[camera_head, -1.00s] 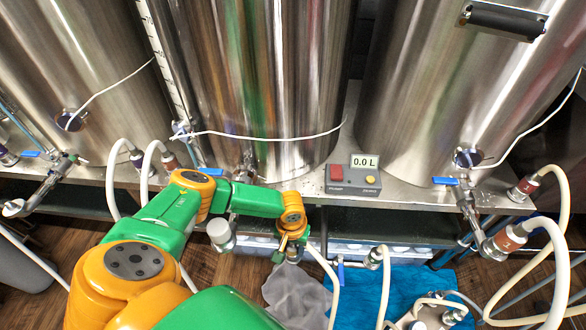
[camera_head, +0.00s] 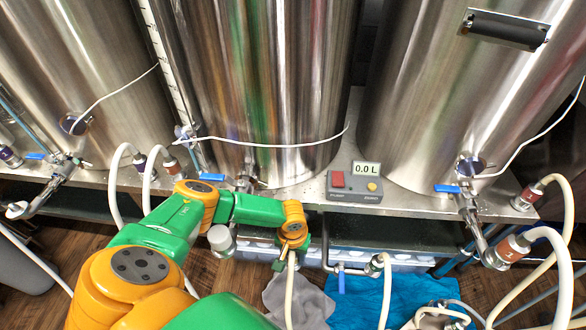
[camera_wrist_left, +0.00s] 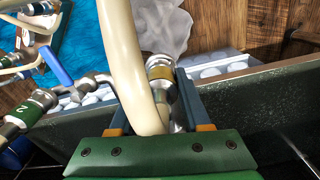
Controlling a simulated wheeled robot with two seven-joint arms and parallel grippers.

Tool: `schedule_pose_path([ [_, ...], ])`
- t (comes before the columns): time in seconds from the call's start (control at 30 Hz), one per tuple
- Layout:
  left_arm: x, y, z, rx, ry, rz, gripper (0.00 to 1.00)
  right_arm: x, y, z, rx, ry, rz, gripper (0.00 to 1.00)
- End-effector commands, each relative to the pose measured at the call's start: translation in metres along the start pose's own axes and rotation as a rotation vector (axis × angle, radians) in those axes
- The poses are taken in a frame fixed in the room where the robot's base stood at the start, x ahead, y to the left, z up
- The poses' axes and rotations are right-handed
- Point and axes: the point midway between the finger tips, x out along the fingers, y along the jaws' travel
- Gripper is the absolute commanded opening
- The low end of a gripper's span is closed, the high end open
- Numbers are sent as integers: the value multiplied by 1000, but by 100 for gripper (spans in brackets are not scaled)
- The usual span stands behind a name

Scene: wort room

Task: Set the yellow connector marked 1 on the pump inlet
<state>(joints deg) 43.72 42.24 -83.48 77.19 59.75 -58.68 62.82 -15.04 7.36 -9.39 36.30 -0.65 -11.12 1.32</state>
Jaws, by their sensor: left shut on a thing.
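The yellow-banded connector (camera_wrist_left: 160,70) is between the blue fingers of my left gripper (camera_wrist_left: 154,98) in the left wrist view. A thick cream hose (camera_wrist_left: 122,55) passes in front of it and hides part of it. I cannot read its number. In the head view my left gripper (camera_head: 291,248) is at the front edge of the steel bench, with a cream hose (camera_head: 290,290) hanging below it. The pump (camera_head: 440,316) seems to be the grey unit at the bottom right; I cannot make out its inlet. My right gripper is not in view.
A connector marked 2 (camera_wrist_left: 28,108) and a blue-handled valve (camera_wrist_left: 58,66) show in the left wrist view. A control box (camera_head: 354,187) reading 0.0 L stands on the bench (camera_head: 415,204). A blue cloth (camera_head: 410,285) and grey cloth (camera_head: 299,298) lie below. Tanks (camera_head: 265,90) stand behind.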

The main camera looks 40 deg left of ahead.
Motion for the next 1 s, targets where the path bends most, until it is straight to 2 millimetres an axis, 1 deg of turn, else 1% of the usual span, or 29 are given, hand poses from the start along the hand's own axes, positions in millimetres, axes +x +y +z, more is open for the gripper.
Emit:
schedule_pose_path([
  [0.23,2,0,0,-1,0,0,0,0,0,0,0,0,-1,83],
  [0.27,2,0,0,-1,0,0,53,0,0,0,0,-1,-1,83],
  [0.3,2,0,0,-1,0,0,64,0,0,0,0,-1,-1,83],
  [0.37,2,0,0,-1,0,0,80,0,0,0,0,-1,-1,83],
  [0.4,2,0,0,-1,0,0,82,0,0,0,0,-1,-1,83],
  [0.7,2,0,0,-1,0,0,82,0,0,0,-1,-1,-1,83],
  [0.83,-32,0,0,-1,-1,0,82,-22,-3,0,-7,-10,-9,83],
  [0.9,-47,0,0,-1,-1,1,82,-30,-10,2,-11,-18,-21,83],
  [1.0,-63,0,0,-1,0,1,82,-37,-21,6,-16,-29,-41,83],
])
